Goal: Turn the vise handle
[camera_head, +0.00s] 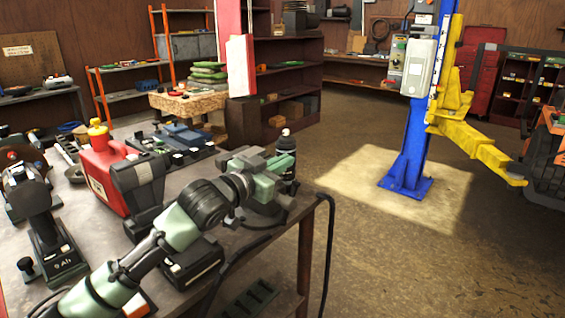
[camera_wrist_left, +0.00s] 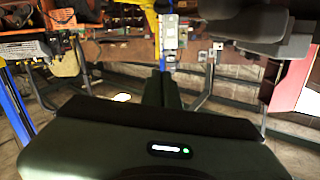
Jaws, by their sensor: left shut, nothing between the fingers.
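A grey-green vise (camera_head: 245,160) appears to stand at the near right corner of the workbench, partly hidden behind my left wrist. I cannot clearly make out its handle. My left arm comes in from the lower left and reaches over the bench to this corner. My left gripper (camera_head: 272,191) is at the vise, overlapping it in the picture; I cannot tell whether they touch. In the left wrist view, the two dark fingers (camera_wrist_left: 161,87) are together with nothing between them. Blurred grey shapes fill the upper right there. My right gripper is not in view.
The workbench (camera_head: 90,240) carries a red canister (camera_head: 103,175), a dark bottle (camera_head: 286,160) and several tools. A black cable (camera_head: 328,250) hangs over its edge. A blue lift post (camera_head: 412,150) with yellow arms stands to the right. The floor between is free.

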